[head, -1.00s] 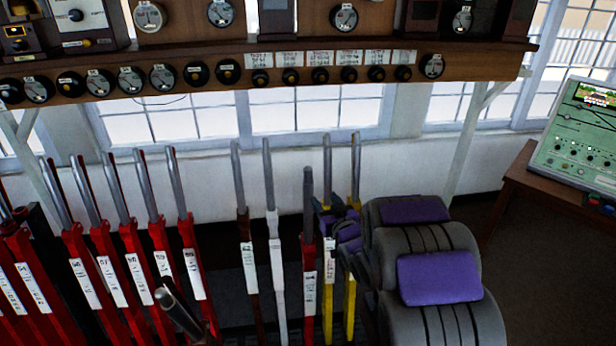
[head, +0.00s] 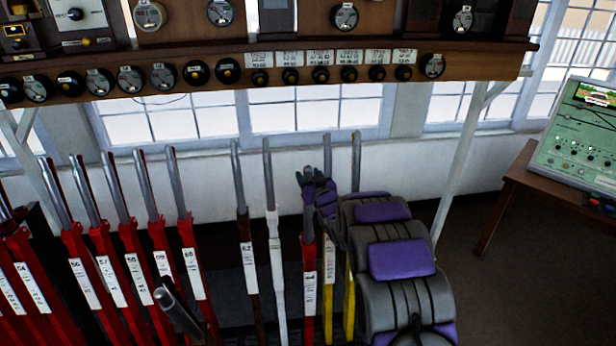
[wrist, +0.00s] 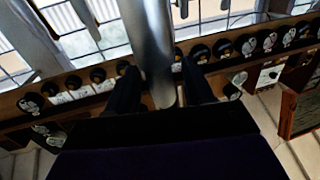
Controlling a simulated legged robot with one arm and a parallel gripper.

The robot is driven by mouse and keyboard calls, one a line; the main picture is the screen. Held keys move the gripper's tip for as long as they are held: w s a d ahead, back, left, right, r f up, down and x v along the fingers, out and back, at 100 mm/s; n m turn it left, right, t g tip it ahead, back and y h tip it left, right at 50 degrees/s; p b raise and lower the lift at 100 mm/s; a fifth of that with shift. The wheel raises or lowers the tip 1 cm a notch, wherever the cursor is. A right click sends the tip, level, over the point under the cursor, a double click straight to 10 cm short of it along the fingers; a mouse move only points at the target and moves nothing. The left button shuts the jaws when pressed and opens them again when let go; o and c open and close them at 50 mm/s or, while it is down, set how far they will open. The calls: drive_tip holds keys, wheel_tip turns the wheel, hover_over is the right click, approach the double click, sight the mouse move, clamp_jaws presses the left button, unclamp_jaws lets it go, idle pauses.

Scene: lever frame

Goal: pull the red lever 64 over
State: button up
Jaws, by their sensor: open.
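A red lever (head: 309,256) with a white label and a grey metal handle stands right of the white lever; I take it as 64, though its number is too small to read. My gripper (head: 309,181) is at the top of its handle, coming from the right and hiding part of it. In the wrist view, a metal handle (wrist: 148,40) runs between the two dark fingers of my gripper (wrist: 160,82). The jaws are open around the handle; whether either finger touches it I cannot tell.
A white lever (head: 275,255) and a dark brown lever (head: 246,255) stand close on the left. A yellow lever (head: 328,305) stands just right, partly behind my arm. Several red levers (head: 110,265) fill the left. An instrument shelf (head: 290,65) hangs above.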

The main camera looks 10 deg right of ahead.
drive_tip(key=shift+w+a, duration=0.15)
drive_tip(key=shift+w, duration=0.25)
drive_tip(key=shift+c, duration=0.4)
clamp_jaws()
